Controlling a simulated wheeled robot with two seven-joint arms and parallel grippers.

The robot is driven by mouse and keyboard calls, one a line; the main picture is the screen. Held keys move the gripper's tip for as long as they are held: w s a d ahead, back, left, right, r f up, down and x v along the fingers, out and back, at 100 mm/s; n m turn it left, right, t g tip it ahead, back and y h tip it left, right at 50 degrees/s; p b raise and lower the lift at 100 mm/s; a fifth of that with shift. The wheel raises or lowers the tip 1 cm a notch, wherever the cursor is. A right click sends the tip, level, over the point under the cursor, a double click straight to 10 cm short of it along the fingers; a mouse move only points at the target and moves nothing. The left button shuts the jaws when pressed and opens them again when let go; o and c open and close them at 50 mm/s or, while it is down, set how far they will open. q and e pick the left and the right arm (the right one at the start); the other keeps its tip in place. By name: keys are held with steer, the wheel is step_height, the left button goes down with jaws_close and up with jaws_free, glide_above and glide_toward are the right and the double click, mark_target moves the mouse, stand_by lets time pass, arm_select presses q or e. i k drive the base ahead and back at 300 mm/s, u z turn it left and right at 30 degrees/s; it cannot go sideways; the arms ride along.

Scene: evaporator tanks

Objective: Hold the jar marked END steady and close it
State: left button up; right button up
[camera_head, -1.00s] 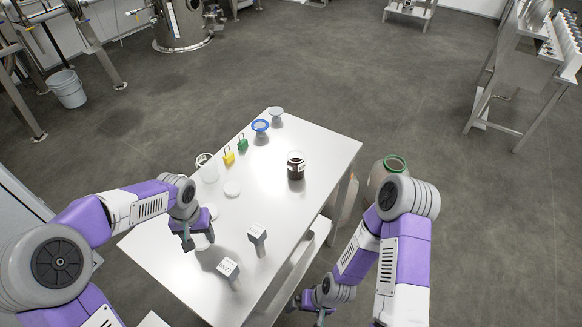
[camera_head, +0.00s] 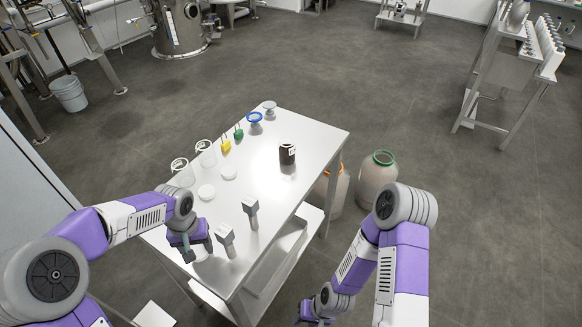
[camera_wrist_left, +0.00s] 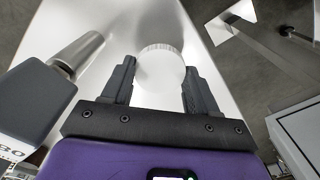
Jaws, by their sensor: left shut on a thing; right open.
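A dark jar (camera_head: 287,154) with a pale label stands upright near the table's right edge; I cannot read its mark. Two clear jars with white rims, one at the table's left edge (camera_head: 180,172) and one beside it (camera_head: 206,154), stand open. Two white lids (camera_head: 229,173) (camera_head: 207,192) lie flat near them. My left gripper (camera_head: 190,252) is low over the table's near left part. In the left wrist view it is shut on a white round ribbed lid-like thing (camera_wrist_left: 161,72), between its fingers. My right gripper (camera_head: 318,314) is open and empty, low beyond the table's near right side.
Two grey handheld instruments (camera_head: 225,236) (camera_head: 250,207) stand on the near table. Large drums (camera_head: 377,182) stand right of the table. The table's (camera_head: 316,140) far right is clear.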

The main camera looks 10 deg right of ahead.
mark_target(286, 147)
steer(key=u, duration=1.35)
steer(key=k, duration=2)
steer(key=z, duration=0.3)
steer(key=i, duration=1.7)
